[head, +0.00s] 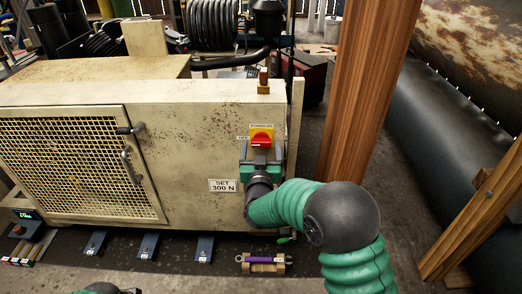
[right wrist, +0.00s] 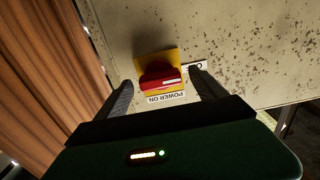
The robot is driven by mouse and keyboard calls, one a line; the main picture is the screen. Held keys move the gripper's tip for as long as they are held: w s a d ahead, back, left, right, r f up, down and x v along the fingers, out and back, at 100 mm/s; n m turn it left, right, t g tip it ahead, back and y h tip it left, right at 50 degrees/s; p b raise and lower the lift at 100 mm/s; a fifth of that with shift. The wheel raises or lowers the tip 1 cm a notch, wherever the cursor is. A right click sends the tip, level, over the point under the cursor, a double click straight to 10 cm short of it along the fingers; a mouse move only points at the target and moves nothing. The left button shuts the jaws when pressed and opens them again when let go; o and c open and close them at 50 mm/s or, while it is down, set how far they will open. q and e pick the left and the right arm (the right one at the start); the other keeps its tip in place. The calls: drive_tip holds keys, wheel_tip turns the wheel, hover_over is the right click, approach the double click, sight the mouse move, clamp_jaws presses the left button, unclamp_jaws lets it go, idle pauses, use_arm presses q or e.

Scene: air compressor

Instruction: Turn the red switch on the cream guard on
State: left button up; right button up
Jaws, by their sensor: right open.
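The red switch (head: 261,138) sits on a yellow plate on the cream guard (head: 190,130), with a POWER ON label above it and an OFF label at its left. Its white mark lies on the OFF side. My right gripper (head: 262,158) is just below and in front of the switch. In the right wrist view the picture is upside down: the red switch (right wrist: 160,77) shows between the two dark fingers of the open right gripper (right wrist: 162,80). I see no contact. At the bottom left of the head view, only a bit of green and grey of my left arm shows.
A SET 300 N label (head: 223,185) is on the guard. A mesh door (head: 80,165) is at the left. A wooden post (head: 365,85) stands close to the right, and it shows as a brown surface in the wrist view. A purple-banded part (head: 264,263) lies below.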

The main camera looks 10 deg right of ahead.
drive_tip(key=c, duration=1.4)
drive_tip(key=shift+o, duration=0.2)
drive_tip(key=m+b, duration=0.1)
drive_tip(key=m, duration=0.3)
drive_tip(key=shift+f+m+b, duration=0.15)
drive_tip(key=shift+m+b, duration=0.15)
drive_tip(key=shift+b, duration=0.1)
drive_tip(key=shift+f+m+b, duration=0.1)
drive_tip(key=shift+m+b, duration=3.65)
drive_tip(key=shift+m, duration=2.85)
drive_tip(key=shift+s, duration=0.1)
